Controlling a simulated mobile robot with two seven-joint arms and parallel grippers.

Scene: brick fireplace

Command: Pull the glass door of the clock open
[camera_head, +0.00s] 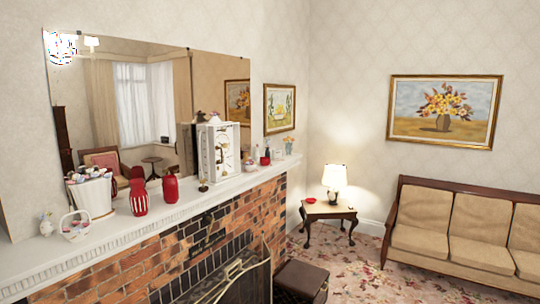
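A white box-shaped clock (207,150) with brass-coloured parts at its front stands upright on the white mantel shelf, right of the red vase. Its front faces right of the camera. Whether its glass door is open or shut is too small to tell. Neither of my grippers shows in the head view.
The white mantel shelf (112,236) runs along the wall above a brick fireplace (132,271). Red vases (171,189), a white bucket (93,198) and a small basket (74,232) stand left of the clock. A dark box (301,281) sits on the floor by the hearth.

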